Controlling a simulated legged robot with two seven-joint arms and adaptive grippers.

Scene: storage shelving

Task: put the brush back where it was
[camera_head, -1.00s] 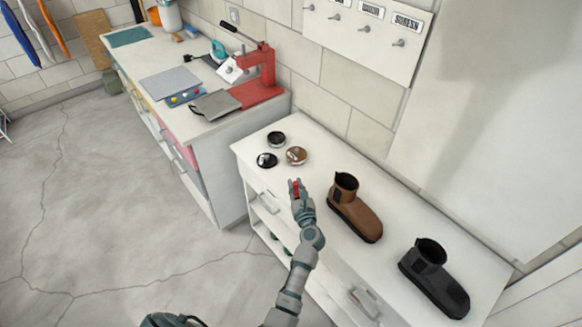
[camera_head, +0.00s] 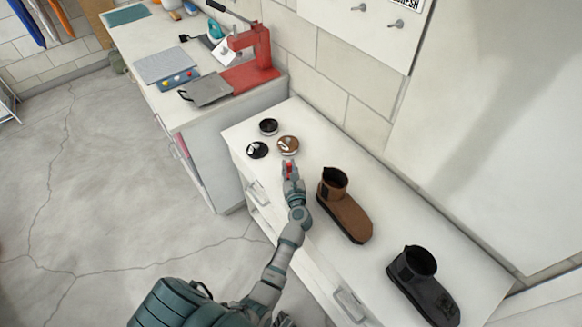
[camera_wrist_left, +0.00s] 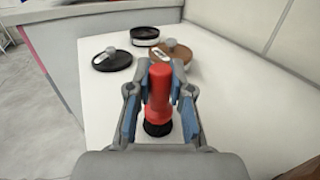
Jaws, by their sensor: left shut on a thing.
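The brush has a red handle and dark round bristles; it shows in the left wrist view (camera_wrist_left: 160,95) and as a small red spot in the head view (camera_head: 289,168). My left gripper (camera_head: 290,172) is shut on its handle. In the left wrist view the gripper's fingers (camera_wrist_left: 160,88) stand on both sides of the handle. The brush is over the white cabinet top (camera_head: 330,155), near the round tins; I cannot tell whether its bristles touch the top. My right gripper does not show.
A black tin (camera_head: 268,127), a brown tin (camera_head: 288,145) and a black lid (camera_head: 257,150) are just beyond the gripper. A brown boot (camera_head: 343,207) and a black boot (camera_head: 423,285) stand to the right. A workbench with a red press (camera_head: 252,62) is at the back left.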

